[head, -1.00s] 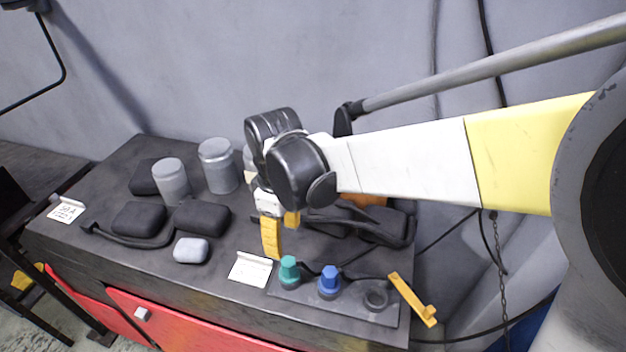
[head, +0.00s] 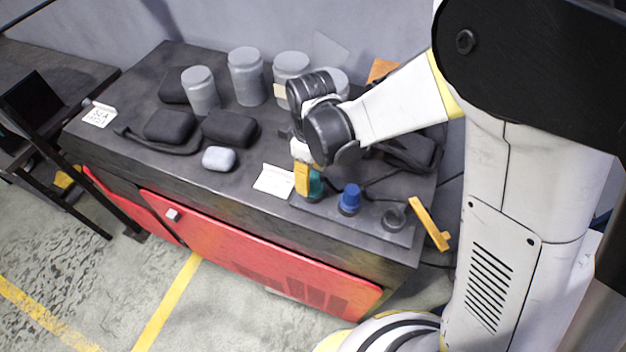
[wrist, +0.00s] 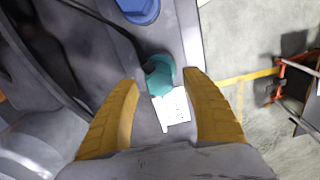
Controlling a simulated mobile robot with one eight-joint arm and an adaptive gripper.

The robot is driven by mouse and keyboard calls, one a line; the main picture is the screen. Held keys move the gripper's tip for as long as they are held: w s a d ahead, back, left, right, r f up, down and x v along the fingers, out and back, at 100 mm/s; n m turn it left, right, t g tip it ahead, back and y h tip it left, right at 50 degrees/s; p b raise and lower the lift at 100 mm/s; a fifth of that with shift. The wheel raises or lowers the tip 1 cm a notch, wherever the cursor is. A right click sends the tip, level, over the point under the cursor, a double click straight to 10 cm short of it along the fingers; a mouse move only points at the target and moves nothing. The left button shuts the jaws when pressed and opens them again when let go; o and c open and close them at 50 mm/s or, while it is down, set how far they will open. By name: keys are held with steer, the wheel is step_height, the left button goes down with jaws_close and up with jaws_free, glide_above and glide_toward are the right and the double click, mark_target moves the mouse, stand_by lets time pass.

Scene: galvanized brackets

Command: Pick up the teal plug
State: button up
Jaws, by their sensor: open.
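The teal plug (head: 315,186) stands on a dark base plate at the front of the bench, partly hidden behind my gripper in the head view. My gripper (head: 303,182) points down at it with yellow fingers. In the wrist view the teal plug (wrist: 160,75) lies between and just beyond the tips of the two open yellow fingers (wrist: 162,80). A gap shows on its left side, and the right fingertip is close to it. I cannot tell whether that finger touches it. Nothing is held.
A blue plug (head: 349,199) and an empty dark ring (head: 393,219) are to the right on the same plate, with a yellow handle (head: 430,224) beyond. A white card (head: 273,181) lies left. Grey canisters (head: 246,77) and black cases (head: 229,128) fill the bench behind.

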steer(key=shift+s, duration=0.1)
steer(key=shift+c, duration=0.5)
jaws_close()
steer(key=shift+r, duration=0.1)
